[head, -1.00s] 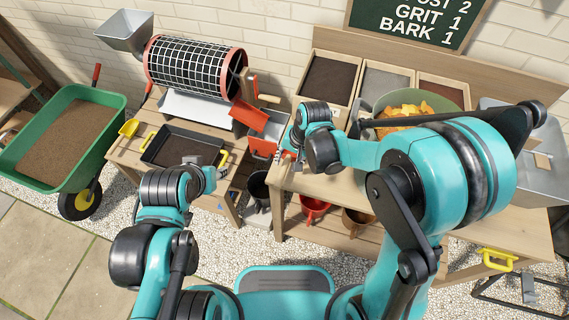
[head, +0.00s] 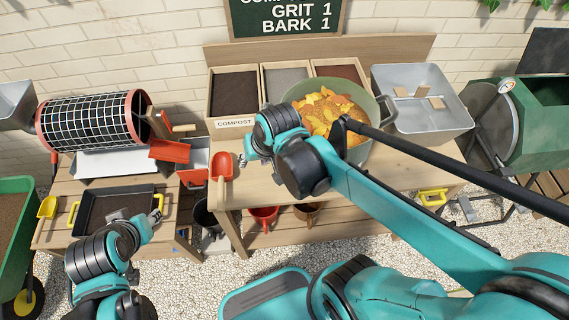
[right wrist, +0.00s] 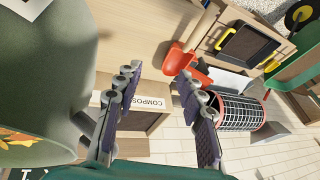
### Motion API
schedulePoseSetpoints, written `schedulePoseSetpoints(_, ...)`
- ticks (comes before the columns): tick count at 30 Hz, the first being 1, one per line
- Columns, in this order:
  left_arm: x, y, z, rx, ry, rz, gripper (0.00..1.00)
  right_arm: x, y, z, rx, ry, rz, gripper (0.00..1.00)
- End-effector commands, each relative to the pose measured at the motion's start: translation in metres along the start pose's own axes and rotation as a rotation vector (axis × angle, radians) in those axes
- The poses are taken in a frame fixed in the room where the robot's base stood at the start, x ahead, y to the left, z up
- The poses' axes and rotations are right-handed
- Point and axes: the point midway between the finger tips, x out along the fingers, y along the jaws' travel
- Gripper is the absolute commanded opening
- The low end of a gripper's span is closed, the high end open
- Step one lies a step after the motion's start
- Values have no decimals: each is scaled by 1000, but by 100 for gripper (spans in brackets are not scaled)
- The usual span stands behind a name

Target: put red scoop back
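The red scoop (head: 222,165) lies near the left end of the potting table, its wooden handle towards the front edge. In the right wrist view the red scoop (right wrist: 178,58) shows above and between the fingers, apart from them. My right gripper (head: 251,149) is over the table just right of the scoop. In the right wrist view the fingers of my right gripper (right wrist: 157,85) are spread with nothing between them. My left gripper (head: 153,218) is beside the right end of the black tray; its fingers are too small to read.
A green pot (head: 378,110) with orange-yellow leaves stands right of my right gripper. The compost bin (head: 217,124) and other bins stand behind. The black tray (head: 88,228), mesh sifter (head: 95,125) and red chute (head: 170,151) are on the left bench. A metal tub (head: 420,120) is at right.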

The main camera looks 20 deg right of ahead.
Motion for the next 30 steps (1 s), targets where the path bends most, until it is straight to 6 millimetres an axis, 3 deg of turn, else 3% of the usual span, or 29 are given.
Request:
schedulePoseSetpoints(3,0,0,0,0,0,0,37,-26,29,15,-72,100,34,39)
schedulePoseSetpoints(10,0,0,0,0,0,0,37,-47,60,33,-179,223,92,39)
schedulePoseSetpoints(30,0,0,0,0,0,0,37,-50,66,36,-205,249,108,39)
